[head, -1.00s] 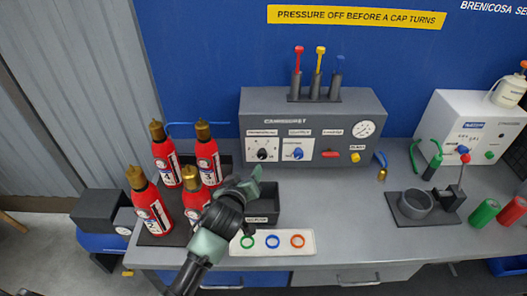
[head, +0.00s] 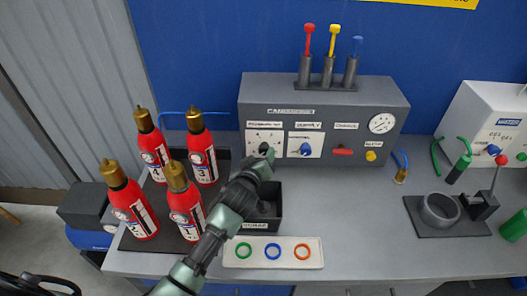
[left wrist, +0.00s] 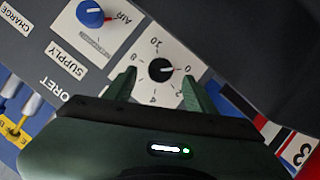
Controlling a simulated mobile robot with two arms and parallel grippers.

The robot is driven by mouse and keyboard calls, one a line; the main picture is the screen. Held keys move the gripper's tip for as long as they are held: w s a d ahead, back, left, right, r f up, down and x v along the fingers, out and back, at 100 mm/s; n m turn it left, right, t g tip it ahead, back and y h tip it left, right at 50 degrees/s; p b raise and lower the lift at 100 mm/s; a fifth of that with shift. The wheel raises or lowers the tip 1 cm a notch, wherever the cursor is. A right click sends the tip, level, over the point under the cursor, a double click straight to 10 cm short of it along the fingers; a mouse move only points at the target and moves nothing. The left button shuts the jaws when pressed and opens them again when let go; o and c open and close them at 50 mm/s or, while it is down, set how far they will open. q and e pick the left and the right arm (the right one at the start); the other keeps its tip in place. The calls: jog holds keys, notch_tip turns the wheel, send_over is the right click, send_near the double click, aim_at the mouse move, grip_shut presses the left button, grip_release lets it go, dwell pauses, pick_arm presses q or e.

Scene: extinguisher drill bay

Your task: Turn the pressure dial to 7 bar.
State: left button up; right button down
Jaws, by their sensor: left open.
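The pressure dial (head: 264,147) is a black knob on a white numbered plate at the left of the grey panel's front. In the left wrist view the dial (left wrist: 161,71) shows close up, and its pale mark seems to point toward the 0. My left gripper (head: 262,161) is in front of the dial and partly covers its plate. In the left wrist view my left gripper (left wrist: 158,84) is open, with one finger on each side of the knob. I cannot tell whether the fingers touch it. My right gripper is not in view.
A blue supply knob (head: 305,149) sits beside the dial on the grey panel (head: 350,100). Several red extinguishers (head: 130,206) stand at the left, near my arm. A dark bin (head: 268,226) and a white tray with coloured rings (head: 232,260) lie below the panel.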

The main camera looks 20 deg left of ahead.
aim_at(264, 152)
pick_arm(q)
jog(key=x, duration=0.4)
jog(key=shift+f, duration=0.1)
jog(key=shift+c, duration=0.3)
grip_shut()
